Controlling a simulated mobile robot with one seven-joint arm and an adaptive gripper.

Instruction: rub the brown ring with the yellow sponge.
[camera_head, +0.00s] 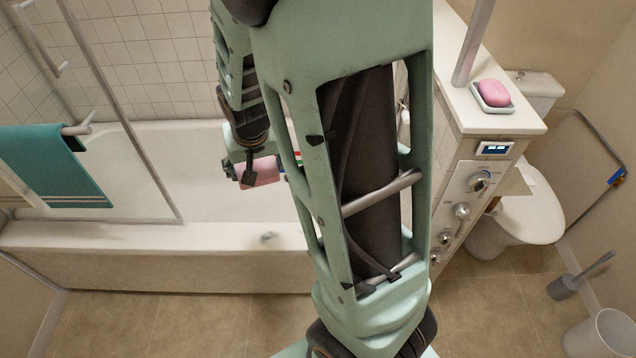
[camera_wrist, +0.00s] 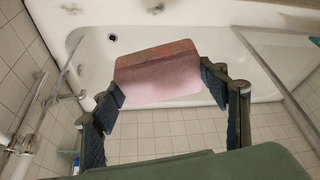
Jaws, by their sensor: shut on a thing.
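My gripper (camera_wrist: 164,87) is shut on a pink block (camera_wrist: 157,72), one finger at each side. The block has a brownish far edge and looks like a sponge; I see no yellow sponge. In the head view the block (camera_head: 264,171) hangs over the bathtub (camera_head: 170,255), partly behind my arm, with my gripper (camera_head: 243,172) at its left. A grey-green smudge (camera_head: 268,237) lies on the tub's near rim and also shows in the wrist view (camera_wrist: 155,9).
A glass screen (camera_head: 150,150) with a teal towel (camera_head: 55,165) stands at left. A ledge with pink soap (camera_head: 493,92) in a dish, and a control panel (camera_head: 470,195), stand right of the tub. A toilet (camera_head: 520,215), brush (camera_head: 575,280) and bin (camera_head: 600,335) are farther right.

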